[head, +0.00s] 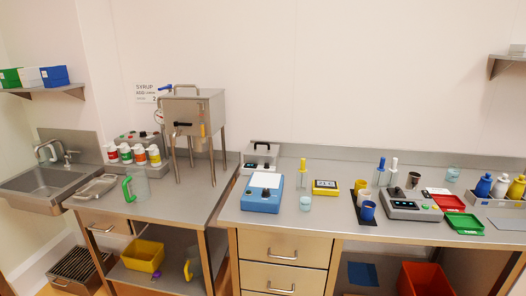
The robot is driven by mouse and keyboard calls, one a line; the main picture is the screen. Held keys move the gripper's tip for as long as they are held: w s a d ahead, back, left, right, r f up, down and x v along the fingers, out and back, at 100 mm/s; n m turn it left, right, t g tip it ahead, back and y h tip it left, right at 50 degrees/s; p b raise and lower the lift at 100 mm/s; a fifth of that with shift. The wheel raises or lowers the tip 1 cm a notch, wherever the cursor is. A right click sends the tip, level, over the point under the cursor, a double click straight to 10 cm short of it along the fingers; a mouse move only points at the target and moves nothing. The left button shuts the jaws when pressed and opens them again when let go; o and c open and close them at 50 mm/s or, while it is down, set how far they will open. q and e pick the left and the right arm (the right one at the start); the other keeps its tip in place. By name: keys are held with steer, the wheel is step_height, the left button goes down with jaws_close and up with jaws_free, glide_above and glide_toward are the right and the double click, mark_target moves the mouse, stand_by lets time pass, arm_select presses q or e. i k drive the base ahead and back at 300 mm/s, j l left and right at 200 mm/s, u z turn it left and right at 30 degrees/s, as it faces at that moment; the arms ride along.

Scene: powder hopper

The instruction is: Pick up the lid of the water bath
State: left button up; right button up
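A small steel box that looks like the water bath (249,170) stands at the left back of the right-hand counter. Its flat metal lid (272,148) appears to lie on top, with a handle standing up from it. A blue instrument stands just in front of it. The steel hopper on legs, to its left, also has a handled top. Neither of my grippers is in view.
The blue instrument (262,194), a yellow device (325,187) and a balance (410,205) stand on the right counter (310,225). The tall hopper (188,108) stands on the left counter, near several white bottles. A sink (45,182) is at far left.

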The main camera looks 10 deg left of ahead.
mark_target(258, 149)
steer(key=l+u, duration=0.1)
steer(key=u, duration=0.35)
steer(key=l+u, duration=0.1)
steer(key=u, duration=0.4)
steer(key=i+l+u, duration=0.1)
steer(key=u, duration=0.35)
steer(key=l+u, duration=0.4)
steer(key=k+l+u, duration=0.2)
steer(key=l+u, duration=0.2)
steer(key=l, duration=0.15)
